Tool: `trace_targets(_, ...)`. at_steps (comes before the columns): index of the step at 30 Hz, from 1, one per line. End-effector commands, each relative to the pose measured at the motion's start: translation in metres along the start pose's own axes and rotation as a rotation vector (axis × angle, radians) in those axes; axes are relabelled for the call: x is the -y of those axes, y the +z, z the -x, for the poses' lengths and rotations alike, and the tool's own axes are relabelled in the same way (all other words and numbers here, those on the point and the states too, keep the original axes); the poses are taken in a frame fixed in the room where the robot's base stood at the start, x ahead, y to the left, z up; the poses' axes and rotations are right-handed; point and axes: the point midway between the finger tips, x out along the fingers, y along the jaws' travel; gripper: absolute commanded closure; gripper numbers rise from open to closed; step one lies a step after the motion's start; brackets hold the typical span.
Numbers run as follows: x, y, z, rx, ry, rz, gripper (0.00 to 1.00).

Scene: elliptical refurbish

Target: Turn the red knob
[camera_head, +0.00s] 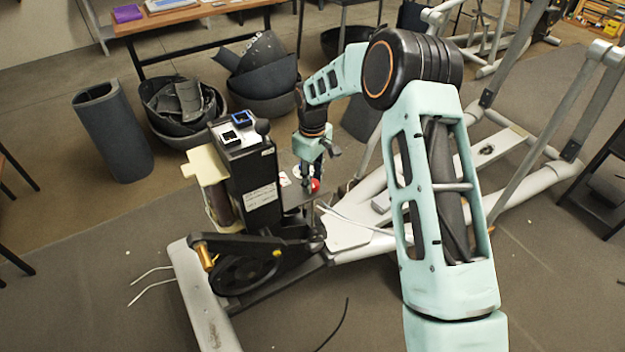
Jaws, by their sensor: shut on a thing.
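The red knob (315,185) shows as a small red spot on the machine's frame, just right of the black upright housing (252,180). My gripper (308,180) comes down onto it from above, pointing downward. The gripper is shut on the red knob, and its fingers hide part of the knob. The knob's turn angle cannot be told at this size.
A black crank wheel (245,268) is at lower left. Dark bins (262,70) and a wooden table (180,14) stand behind.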

Motion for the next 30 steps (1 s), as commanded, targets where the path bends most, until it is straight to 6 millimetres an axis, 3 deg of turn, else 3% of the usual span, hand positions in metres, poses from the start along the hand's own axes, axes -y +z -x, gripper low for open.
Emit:
trace_targets(15, -0.0002, -0.0005, 0.0007, -0.001, 0.001, -0.381, 0.95)
trace_targets(30, -0.0002, -0.0007, 0.0008, -0.002, 0.001, -0.479, 0.95)
